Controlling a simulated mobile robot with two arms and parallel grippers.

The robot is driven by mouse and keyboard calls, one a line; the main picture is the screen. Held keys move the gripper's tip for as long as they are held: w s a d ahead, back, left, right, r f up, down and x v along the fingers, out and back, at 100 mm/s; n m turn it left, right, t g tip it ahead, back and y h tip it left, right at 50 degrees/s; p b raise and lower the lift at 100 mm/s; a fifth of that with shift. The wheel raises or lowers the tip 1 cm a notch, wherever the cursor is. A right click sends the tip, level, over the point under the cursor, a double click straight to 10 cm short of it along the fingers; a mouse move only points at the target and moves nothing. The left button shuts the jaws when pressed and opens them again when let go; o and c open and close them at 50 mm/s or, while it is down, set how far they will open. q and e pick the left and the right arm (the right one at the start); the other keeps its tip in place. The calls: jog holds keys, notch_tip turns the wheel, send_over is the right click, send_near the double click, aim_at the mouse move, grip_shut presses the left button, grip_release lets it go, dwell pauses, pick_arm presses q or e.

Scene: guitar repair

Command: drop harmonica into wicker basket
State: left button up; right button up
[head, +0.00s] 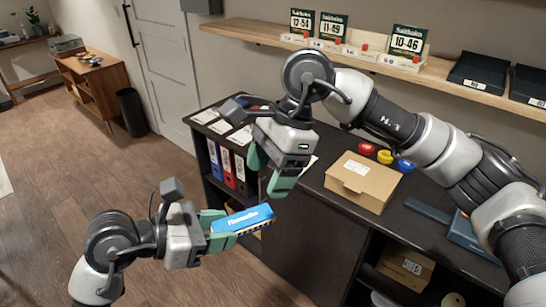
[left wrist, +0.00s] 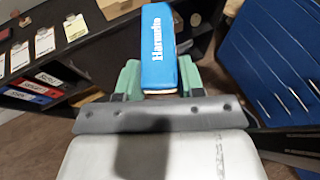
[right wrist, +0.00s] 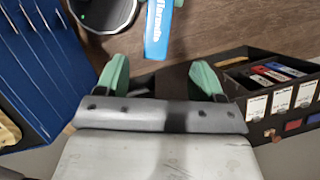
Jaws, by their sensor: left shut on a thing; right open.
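The harmonica is in a blue box with white lettering (head: 245,220), held out over the floor in front of the dark cabinet. My left gripper (head: 222,228) is shut on one end of it. In the left wrist view the harmonica box (left wrist: 158,48) sticks out between the green fingers (left wrist: 158,85). My right gripper (head: 268,172) is open and empty, above and to the right of the box, apart from it. The right wrist view shows the blue box (right wrist: 158,28) beyond the open fingers (right wrist: 160,78). I cannot make out a wicker basket in any view.
A cardboard box (head: 362,182) and red, yellow and blue round items stand on the dark counter (head: 320,205). Binders (head: 228,168) fill a shelf at its left end. A black bin (head: 132,108) stands by the door. Open floor (head: 70,165) lies to the left.

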aim_at(252, 213)
jog(key=x, duration=0.9)
jog(key=shift+a+f, duration=0.15)
jog(key=shift+f, duration=0.05)
jog(key=c, duration=0.9)
pick_arm(q)
jog(key=o, duration=1)
pick_arm(e)
jog(key=shift+c, duration=0.7)
pick_arm(q)
jog(key=shift+o, duration=0.2)
